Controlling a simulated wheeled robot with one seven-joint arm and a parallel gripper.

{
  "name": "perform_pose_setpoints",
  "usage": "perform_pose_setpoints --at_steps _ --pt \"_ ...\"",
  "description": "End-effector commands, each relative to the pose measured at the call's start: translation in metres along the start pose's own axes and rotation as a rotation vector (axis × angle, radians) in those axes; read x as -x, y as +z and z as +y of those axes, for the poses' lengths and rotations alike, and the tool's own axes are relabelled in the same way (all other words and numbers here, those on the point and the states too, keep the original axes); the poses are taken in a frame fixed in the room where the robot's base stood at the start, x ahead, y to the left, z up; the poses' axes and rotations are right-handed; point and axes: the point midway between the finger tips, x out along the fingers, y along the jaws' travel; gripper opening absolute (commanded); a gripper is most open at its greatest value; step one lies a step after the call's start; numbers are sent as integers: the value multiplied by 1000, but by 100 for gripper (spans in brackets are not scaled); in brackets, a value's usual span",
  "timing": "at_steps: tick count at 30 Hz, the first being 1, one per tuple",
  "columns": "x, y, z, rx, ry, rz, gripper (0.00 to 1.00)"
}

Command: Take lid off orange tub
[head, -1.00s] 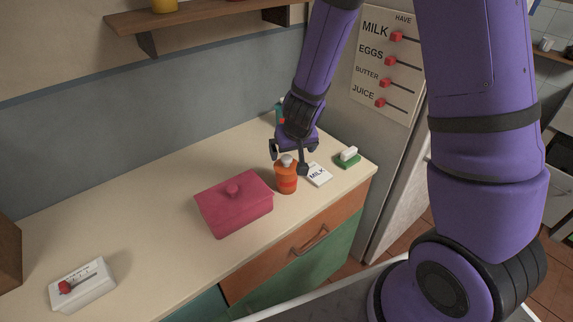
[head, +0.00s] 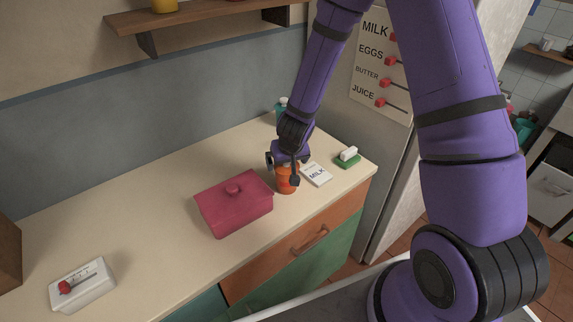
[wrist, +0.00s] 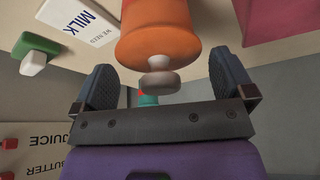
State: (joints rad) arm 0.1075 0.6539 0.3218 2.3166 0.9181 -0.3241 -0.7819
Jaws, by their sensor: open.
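The orange tub (head: 285,185) stands upright on the counter, right of a red box. In the wrist view its orange top (wrist: 158,40) shows with a pale grey knob (wrist: 160,80) on it. My gripper (head: 283,172) is over the tub's top and hides the knob in the head view. In the wrist view my gripper (wrist: 160,82) is open, with one dark finger on each side of the knob and a gap to both. I cannot tell how far the fingers reach down.
A red lidded box (head: 235,205) stands close left of the tub. A white MILK card (head: 316,175) lies close right, with a green and white block (head: 348,157) beyond it. A teal bottle (head: 281,106) stands behind. The left counter is mostly clear.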

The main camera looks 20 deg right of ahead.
Motion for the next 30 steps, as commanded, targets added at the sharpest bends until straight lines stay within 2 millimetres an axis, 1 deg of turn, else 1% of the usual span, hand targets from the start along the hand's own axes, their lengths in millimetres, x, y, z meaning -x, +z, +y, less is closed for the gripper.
perform_pose_setpoints --at_steps 3,9,10,11,12,14,15,26,30 --pt "-3 0 0 1 -1 -1 100" --pt "-3 0 0 1 -1 0 100" --pt "-3 0 0 1 -1 0 95" --pt "-3 0 0 1 -1 0 88" --pt "-3 0 0 1 -1 0 79" --pt "-3 0 0 1 -1 0 66" --pt "-3 0 0 1 -1 0 61" --pt "-3 0 0 0 -1 0 61" --pt "1 -1 3 0 0 2 61"
